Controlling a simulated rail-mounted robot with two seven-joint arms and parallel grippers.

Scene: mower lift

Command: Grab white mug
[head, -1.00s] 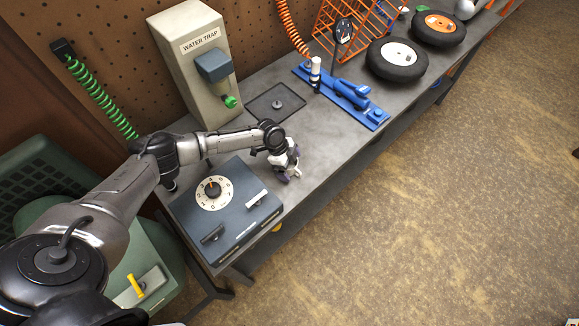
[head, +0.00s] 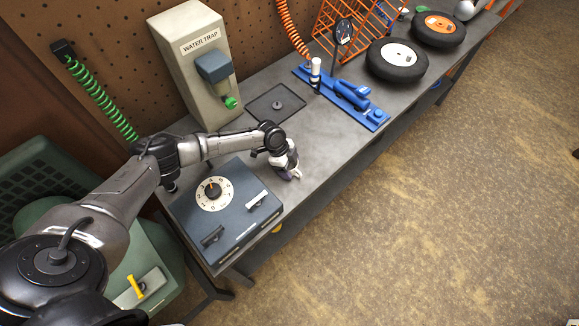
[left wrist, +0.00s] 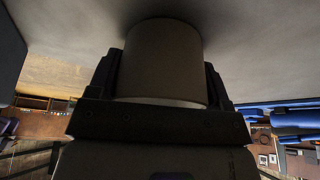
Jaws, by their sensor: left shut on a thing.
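A white mug (left wrist: 161,62) fills the upper middle of the left wrist view as a pale, shaded cylinder. It stands between the two dark fingers of my left gripper (head: 290,170), which are shut on it from both sides. In the head view the gripper is low over the bench, just right of the dial box, and it hides most of the mug. The mug's handle cannot be made out. My right gripper is not in view.
The grey workbench (head: 330,152) carries a dial box (head: 235,222), a WATER TRAP unit (head: 190,60), a blue tool (head: 345,97) and two wheels, one white-hubbed (head: 397,55) and one orange-hubbed (head: 439,24). The bench is clear between the gripper and the blue tool.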

